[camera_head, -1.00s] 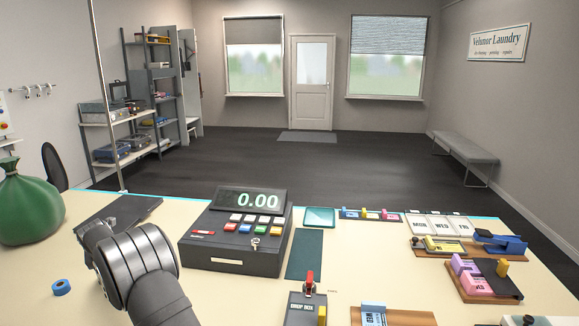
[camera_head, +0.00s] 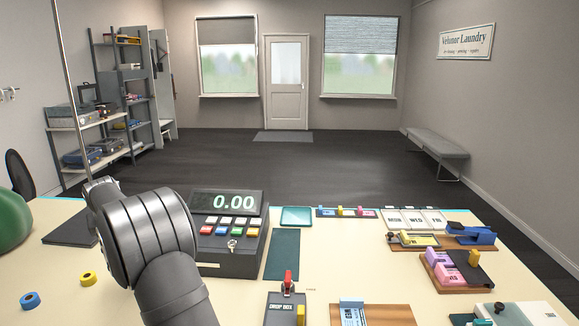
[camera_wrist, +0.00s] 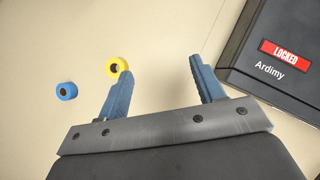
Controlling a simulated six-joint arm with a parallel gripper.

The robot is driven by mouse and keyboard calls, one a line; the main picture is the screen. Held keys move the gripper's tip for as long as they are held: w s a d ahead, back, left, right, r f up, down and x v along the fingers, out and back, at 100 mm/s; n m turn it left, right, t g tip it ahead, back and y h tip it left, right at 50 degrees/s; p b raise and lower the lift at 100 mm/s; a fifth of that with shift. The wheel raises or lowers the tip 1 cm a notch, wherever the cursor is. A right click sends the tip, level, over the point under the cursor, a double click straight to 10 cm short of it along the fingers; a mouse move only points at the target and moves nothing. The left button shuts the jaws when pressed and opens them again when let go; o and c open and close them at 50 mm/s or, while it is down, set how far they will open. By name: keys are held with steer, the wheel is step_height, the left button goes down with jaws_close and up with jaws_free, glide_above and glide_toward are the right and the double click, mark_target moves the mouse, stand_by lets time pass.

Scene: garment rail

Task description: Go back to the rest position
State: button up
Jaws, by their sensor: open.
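My gripper (camera_wrist: 165,95) shows in the wrist view with its two blue-grey fingers spread apart and nothing between them. It is above the cream counter (camera_wrist: 60,35). A yellow tape roll (camera_wrist: 112,70) lies just beyond the left finger, and a blue tape roll (camera_wrist: 66,91) lies further left. The dark box with a red LOCKED label (camera_wrist: 285,52) is to the right of the fingers. In the head view my arm rises at the lower left and hides the gripper and part of the cash register (camera_head: 228,245).
The blue roll (camera_head: 30,300) and yellow roll (camera_head: 88,279) lie left of my arm. A green bag (camera_head: 12,220) stands at the left edge. A drop box (camera_head: 287,305), wooden stands (camera_head: 375,315) and card holders (camera_head: 455,270) fill the right side. The counter's front left is mostly clear.

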steer(key=w+d+r+m+h, duration=0.1)
steer(key=w+d, duration=0.3)
steer(key=d, duration=0.9)
steer(key=w+d+r+m+h, duration=0.2)
steer(key=w+d+m, duration=0.2)
steer(key=d, duration=0.9)
steer(key=w+d+r+m+t+h, duration=0.1)
steer(key=w+d+m, duration=0.2)
steer(key=d, duration=1.1)
steer(key=shift+w+r, duration=0.4)
steer(key=shift+o, duration=0.2)
steer(key=o, duration=0.8)
